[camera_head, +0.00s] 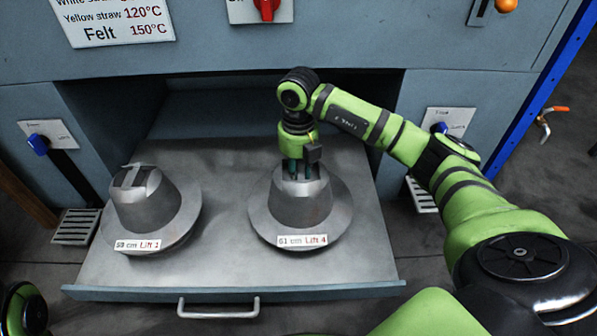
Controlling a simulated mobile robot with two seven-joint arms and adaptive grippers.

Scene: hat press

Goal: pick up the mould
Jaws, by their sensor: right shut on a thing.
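Two grey metal hat moulds stand upright on the pulled-out metal drawer. The right mould (300,207) has a wide brim and a label reading 61 cm Lift 4. My right gripper (301,171) points down at its top and is shut on it; the fingers hide the part they grip. The mould's brim appears to rest on the drawer. The left mould (148,208) has a raised handle on top and a label that seems to read 59 cm Lift 1. My left gripper is not clearly in view.
The drawer (225,262) has a low front lip and a handle (218,309). The press body (330,45) stands behind, with a temperature sign (115,20) and a red switch (266,8). Blue-knobbed levers (38,144) flank the opening. The drawer is bare between the moulds.

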